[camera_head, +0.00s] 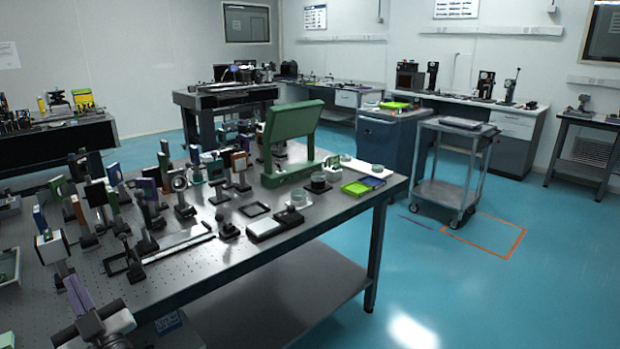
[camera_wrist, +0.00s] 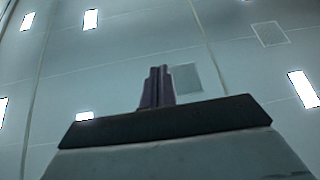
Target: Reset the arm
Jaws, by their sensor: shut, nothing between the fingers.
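My gripper (camera_wrist: 157,76) shows in the wrist view, with its two purple-grey fingers together and nothing visible between them. Its dark crossbar (camera_wrist: 165,121) spans the lower part of that view. The fingers point toward the pale panelled ceiling (camera_wrist: 130,60), clear of any object. In the head view, a purple and dark shape with a white part (camera_head: 118,320) stands at the lower left; I cannot tell for sure whether it is my gripper.
A metal optical table (camera_head: 340,207) fills the left and middle, crowded with mounted optics and a large green stand (camera_head: 291,130). A grey cart (camera_head: 443,194) and a blue cabinet (camera_head: 388,147) stand behind. The blue floor (camera_head: 480,300) at right is open.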

